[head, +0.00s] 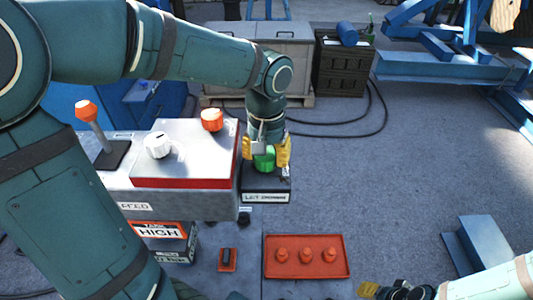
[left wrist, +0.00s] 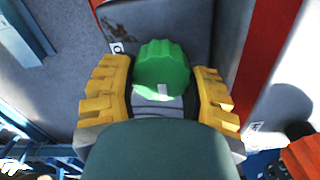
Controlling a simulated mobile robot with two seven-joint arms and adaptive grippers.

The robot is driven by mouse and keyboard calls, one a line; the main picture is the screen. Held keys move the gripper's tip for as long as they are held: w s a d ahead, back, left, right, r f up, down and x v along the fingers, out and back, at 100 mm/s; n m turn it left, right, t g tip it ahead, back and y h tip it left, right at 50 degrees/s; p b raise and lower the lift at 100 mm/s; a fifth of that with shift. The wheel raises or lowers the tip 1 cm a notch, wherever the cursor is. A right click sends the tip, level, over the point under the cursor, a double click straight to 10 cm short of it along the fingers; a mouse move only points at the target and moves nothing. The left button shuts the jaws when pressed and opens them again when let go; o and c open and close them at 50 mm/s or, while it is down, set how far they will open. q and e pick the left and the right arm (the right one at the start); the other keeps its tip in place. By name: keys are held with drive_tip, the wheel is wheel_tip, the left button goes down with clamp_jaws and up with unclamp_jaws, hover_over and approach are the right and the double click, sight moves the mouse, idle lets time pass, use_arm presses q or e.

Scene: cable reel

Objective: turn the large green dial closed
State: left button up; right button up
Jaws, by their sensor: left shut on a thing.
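The large green dial (head: 264,160) sits on a dark block with a white label, at the right end of the grey console. My left gripper (head: 265,152) comes down from above, with its yellow fingers on either side of the dial, shut on it. In the left wrist view the dial (left wrist: 162,66) shows its ribbed rim and a pale mark, between the two yellow fingers (left wrist: 160,95). The fingers' exact contact with the dial is hard to see. My right gripper (head: 385,291) is partly in view at the bottom right, away from the dial; its opening is unclear.
The console (head: 185,150) also carries a white knob (head: 158,145), an orange knob (head: 212,120) and an orange-topped lever (head: 88,113). A red tray (head: 305,268) with orange knobs lies in front. A grey cabinet (head: 290,65) stands behind. Open floor lies to the right.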

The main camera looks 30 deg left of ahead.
use_arm(q)
drive_tip(key=o, duration=1.2)
